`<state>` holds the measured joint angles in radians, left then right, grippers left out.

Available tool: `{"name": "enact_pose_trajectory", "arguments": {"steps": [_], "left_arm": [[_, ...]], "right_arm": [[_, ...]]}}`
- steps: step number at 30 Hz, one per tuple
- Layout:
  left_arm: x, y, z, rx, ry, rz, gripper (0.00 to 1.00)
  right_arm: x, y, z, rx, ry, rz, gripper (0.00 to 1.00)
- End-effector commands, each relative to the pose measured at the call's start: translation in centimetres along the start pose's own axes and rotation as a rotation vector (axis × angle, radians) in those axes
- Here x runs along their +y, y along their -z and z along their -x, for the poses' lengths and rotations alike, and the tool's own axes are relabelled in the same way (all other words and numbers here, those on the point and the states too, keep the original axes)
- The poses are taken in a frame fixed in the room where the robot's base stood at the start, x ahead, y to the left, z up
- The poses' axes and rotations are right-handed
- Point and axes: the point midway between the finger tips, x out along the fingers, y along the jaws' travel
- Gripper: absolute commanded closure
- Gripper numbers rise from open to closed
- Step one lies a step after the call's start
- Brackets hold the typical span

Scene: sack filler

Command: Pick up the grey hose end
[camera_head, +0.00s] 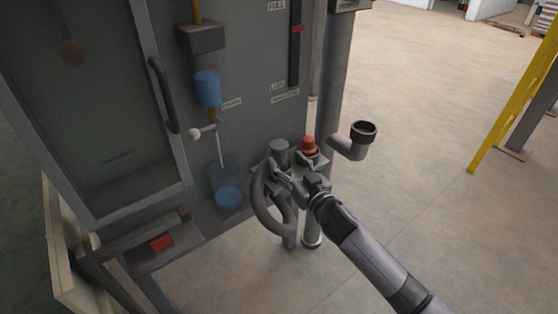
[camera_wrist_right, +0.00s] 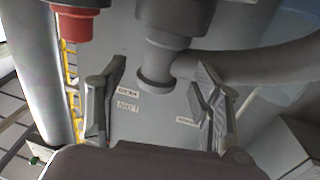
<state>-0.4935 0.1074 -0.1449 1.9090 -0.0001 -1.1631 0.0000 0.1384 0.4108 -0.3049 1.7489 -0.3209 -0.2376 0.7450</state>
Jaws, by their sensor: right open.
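The grey hose end (camera_head: 279,149) sits upright on a small bracket at the front of the machine, and its hose (camera_head: 262,208) loops down below it. In the right wrist view the grey hose end (camera_wrist_right: 174,22) is at top centre, with a thick hose (camera_wrist_right: 262,65) running off to the right. My right gripper (camera_head: 288,168) is at the bracket, close to the hose end. In the wrist view its two fingers (camera_wrist_right: 158,75) are spread on either side of the lower fitting, with nothing clamped. Whether they touch it I cannot tell. My left gripper is out of view.
A red-capped end (camera_head: 309,144) stands just right of the grey one; it also shows in the wrist view (camera_wrist_right: 80,22). A grey post (camera_head: 338,85) with an elbow pipe (camera_head: 352,146) rises behind. A blue container (camera_head: 227,188) is to the left.

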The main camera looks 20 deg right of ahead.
Motion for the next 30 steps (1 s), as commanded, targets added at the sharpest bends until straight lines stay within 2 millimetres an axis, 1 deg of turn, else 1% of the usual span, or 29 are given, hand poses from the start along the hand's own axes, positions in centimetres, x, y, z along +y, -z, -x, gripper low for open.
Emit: {"name": "enact_pose_trajectory", "arguments": {"steps": [2, 9, 11, 14, 20, 30], "left_arm": [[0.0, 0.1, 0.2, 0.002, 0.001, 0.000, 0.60], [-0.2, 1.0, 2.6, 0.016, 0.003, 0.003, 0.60], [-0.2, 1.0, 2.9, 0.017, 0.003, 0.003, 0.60], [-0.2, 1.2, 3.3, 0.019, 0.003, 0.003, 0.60], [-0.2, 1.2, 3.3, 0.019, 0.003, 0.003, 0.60], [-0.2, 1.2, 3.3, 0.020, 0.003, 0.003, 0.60]], "right_arm": [[0.0, -0.1, -0.6, 0.000, -0.001, 0.000, 0.40], [-0.1, -0.4, -4.1, 0.001, 0.000, 0.000, 0.40], [-0.1, -0.4, -4.7, 0.000, -0.001, -0.001, 0.40], [-0.1, -0.4, -5.2, -0.001, -0.001, -0.001, 0.40], [-0.1, -0.4, -5.2, -0.001, -0.001, -0.001, 0.40], [-0.1, -0.4, -5.1, -0.001, -0.001, -0.001, 0.62]]}}
